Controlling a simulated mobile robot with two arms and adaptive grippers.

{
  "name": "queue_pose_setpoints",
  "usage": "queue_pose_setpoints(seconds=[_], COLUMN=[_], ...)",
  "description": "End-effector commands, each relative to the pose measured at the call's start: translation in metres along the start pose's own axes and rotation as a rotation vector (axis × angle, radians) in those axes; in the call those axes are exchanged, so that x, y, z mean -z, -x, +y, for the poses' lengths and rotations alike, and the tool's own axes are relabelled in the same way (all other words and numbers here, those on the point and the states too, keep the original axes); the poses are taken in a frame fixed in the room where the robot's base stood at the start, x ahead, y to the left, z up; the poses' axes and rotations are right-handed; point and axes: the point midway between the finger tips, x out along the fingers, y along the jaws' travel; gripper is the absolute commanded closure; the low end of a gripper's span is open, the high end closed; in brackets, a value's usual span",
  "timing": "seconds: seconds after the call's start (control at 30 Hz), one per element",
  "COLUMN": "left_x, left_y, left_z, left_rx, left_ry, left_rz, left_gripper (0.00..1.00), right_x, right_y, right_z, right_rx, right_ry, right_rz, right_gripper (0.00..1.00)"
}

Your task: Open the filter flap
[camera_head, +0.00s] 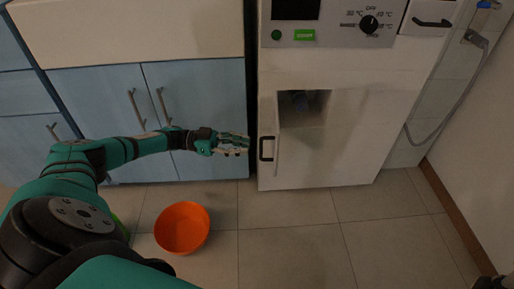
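The white machine (340,150) has a square opening (304,107) in its front, with something dark inside it. The filter flap (277,140) stands swung out at the left edge of this opening, with a black handle (266,148) on it. My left gripper (246,146) is just left of the handle, pointing right, with its fingers apart and nothing visible between them. It looks clear of the handle, though the exact depth gap is hard to judge. A dark part at the bottom right corner may belong to my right arm; its fingers cannot be made out.
An orange bowl (182,228) sits on the tiled floor, with a green object partly hidden behind my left arm. Blue cabinets (205,90) stand left of the machine. A grey hose (455,110) hangs at the right wall. The floor before the machine is clear.

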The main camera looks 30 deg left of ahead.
Motion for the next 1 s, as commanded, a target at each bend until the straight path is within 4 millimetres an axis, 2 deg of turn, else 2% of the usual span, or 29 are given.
queue_pose_setpoints(seconds=[0.1, 0.33, 1.0], left_x=[-0.001, 0.000, 0.000], left_y=[0.026, 0.053, 0.055], left_z=[-0.001, 0.000, 0.001], left_rx=[0.003, 0.001, -0.002], left_ry=[0.001, 0.001, 0.001], left_rz=[-0.002, -0.001, 0.002], left_gripper=[0.79, 0.79, 0.79], right_x=[0.000, 0.000, 0.000], right_y=[0.000, 0.000, 0.000], right_z=[0.000, 0.000, 0.000], right_rx=[0.000, 0.000, 0.000], right_ry=[0.000, -0.001, -0.001], right_rz=[-0.001, -0.002, -0.002], right_gripper=[0.60, 0.60, 0.60])
